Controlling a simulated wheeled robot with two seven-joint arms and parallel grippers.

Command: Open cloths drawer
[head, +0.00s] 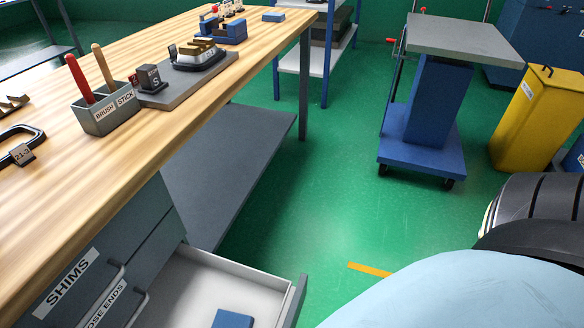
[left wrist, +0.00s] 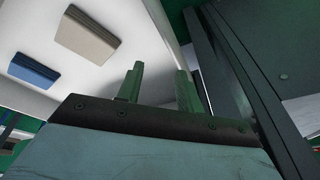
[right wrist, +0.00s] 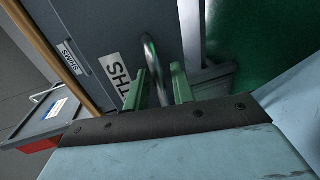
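An open drawer (head: 183,287) with a pale inside juts out under the workbench at the bottom of the head view. A folded blue cloth (head: 233,319) lies in it. The left wrist view shows the blue cloth (left wrist: 34,70) and a folded beige cloth (left wrist: 87,35) on the drawer's white floor. My left gripper (left wrist: 160,80) is open and empty beside the dark drawer front; I cannot tell if it touches. Neither gripper shows in the head view.
Closed drawers labelled SHIMS (head: 66,282) and LOOSE ENDS, partly cut off, sit left of the open drawer. The wooden bench top (head: 95,170) carries a brush-and-stick holder (head: 108,112). A blue trolley (head: 432,100) and yellow bin (head: 535,115) stand beyond clear green floor.

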